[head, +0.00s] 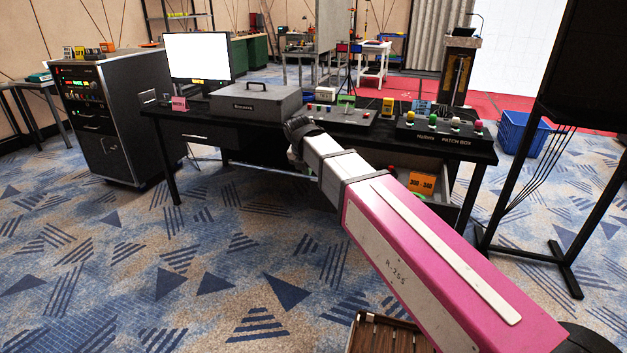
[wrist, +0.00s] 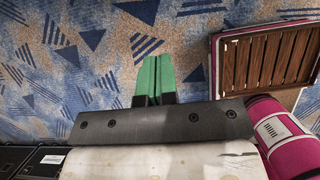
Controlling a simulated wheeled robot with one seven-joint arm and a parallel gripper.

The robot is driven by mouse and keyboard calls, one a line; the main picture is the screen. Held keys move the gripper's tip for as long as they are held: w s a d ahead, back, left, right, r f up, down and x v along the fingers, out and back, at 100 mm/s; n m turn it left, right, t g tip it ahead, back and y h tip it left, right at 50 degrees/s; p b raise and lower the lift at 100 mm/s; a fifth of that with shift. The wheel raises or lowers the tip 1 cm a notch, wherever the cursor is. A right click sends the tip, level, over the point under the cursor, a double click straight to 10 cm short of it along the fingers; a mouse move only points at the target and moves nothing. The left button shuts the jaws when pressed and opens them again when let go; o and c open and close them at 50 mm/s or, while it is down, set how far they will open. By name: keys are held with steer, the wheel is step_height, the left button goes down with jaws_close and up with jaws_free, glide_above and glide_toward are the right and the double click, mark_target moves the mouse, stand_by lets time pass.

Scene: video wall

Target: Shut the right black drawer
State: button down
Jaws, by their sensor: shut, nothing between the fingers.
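The right black drawer (head: 453,214) is under the right part of the black desk, in the head view. The left drawer front (head: 210,136) looks flush with the desk. In the wrist view my gripper (wrist: 153,60) has green fingers that are together, with nothing between them, over bare carpet. In the head view my arm reaches toward the desk's front edge, and its fingers are hidden.
The black desk (head: 265,135) carries a monitor (head: 198,57), a grey case (head: 255,102) and a patch box (head: 447,132). A black rack (head: 115,120) stands left. A black stand (head: 517,130) and blue crate (head: 522,133) are right. Carpet before the desk is clear.

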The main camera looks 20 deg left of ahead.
mark_target(313, 182)
steer(key=x, duration=0.3)
steer(key=w+x, duration=0.1)
steer(key=x, duration=0.3)
steer(key=w+r+x, duration=0.1)
steer(key=x, duration=0.3)
steer(key=shift+w+a, duration=0.15)
steer(key=shift+w, duration=0.65)
